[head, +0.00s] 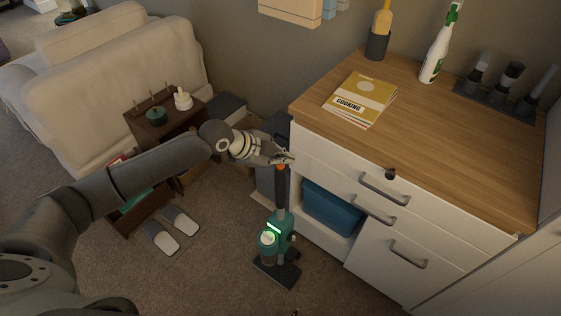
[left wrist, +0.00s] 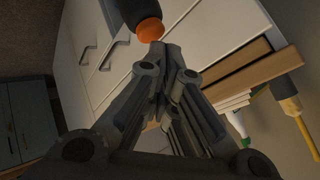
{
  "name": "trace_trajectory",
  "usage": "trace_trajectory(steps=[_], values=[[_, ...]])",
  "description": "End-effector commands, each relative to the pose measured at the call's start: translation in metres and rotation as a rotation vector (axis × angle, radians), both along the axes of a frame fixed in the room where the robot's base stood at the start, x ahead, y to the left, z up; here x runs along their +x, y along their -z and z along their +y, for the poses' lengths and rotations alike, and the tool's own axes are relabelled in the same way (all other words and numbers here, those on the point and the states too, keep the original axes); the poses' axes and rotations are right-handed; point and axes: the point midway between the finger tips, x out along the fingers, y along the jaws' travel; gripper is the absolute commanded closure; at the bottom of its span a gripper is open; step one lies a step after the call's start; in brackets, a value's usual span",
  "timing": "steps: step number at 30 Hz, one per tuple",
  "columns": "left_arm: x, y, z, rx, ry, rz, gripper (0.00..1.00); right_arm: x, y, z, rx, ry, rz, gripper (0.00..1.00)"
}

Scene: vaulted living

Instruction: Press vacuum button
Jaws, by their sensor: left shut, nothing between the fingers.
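The vacuum (head: 276,234) stands upright on the carpet beside the white cabinet, with a green body, a lit green strip and a dark floor head. Its dark handle rises to an orange part at the top, just under my left gripper (head: 287,159). In the left wrist view the orange button (left wrist: 150,29) sits on the end of the dark handle, right at the tips of my shut left gripper (left wrist: 168,50). The fingers hold nothing. I cannot tell whether the tips touch the orange button. My right gripper is not in view.
The white cabinet (head: 318,153) with a wooden top stands close on the right, with a blue bin (head: 332,208) in its open shelf. Cooking books (head: 361,98) lie on top. A small dark side table (head: 140,128), slippers (head: 162,238) and a sofa (head: 110,75) are left.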

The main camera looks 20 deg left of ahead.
Motion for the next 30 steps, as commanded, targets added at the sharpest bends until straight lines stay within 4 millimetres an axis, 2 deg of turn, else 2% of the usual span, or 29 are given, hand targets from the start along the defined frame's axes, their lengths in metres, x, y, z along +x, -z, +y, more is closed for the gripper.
trace_trajectory(steps=[8, 24, 30], values=[[0.0, -0.003, 0.0, 0.0, -0.001, -0.001, 1.0, 0.0, -0.002, 0.001, 0.001, 0.0, 0.0, 0.6], [0.0, -0.056, 0.0, -0.001, 0.0, -0.001, 1.0, 0.0, -0.049, 0.001, 0.001, -0.001, 0.0, 0.6], [0.0, -0.061, 0.0, 0.0, 0.0, 0.0, 1.0, 0.0, -0.052, 0.001, 0.001, -0.001, 0.0, 0.6]])
